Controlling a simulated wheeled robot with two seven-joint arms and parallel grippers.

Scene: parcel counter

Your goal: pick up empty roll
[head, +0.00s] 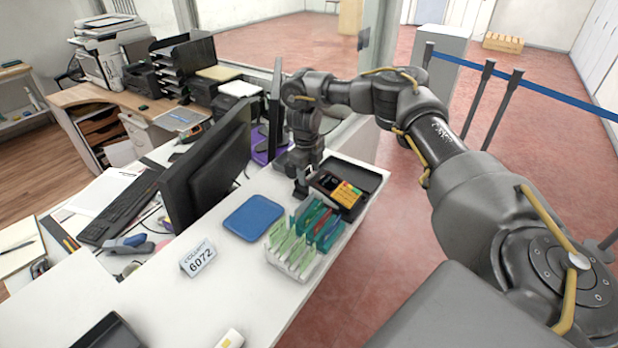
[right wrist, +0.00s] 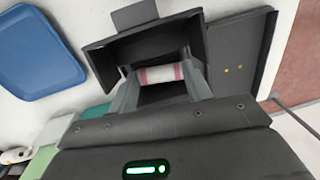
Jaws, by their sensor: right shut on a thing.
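The empty roll (right wrist: 160,74) is a small pale cylinder with pink bands, seen in the right wrist view. It lies crosswise between the two fingers of my right gripper (right wrist: 162,82), which is shut on it. The roll is at the opening of a dark box-like device (right wrist: 103,58), with its walls around it; I cannot tell whether it touches the device. In the head view my right gripper (head: 302,187) points down at the counter's far end, and the roll is hidden there. My left gripper is not in view.
A black tray (head: 368,172) with an orange-and-yellow-marked item (head: 346,192) is close beside the right gripper. A card rack (head: 300,262), a blue tray (head: 253,218) and a number sign (head: 197,258) stand on the white counter. A monitor (head: 207,165) rises at left.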

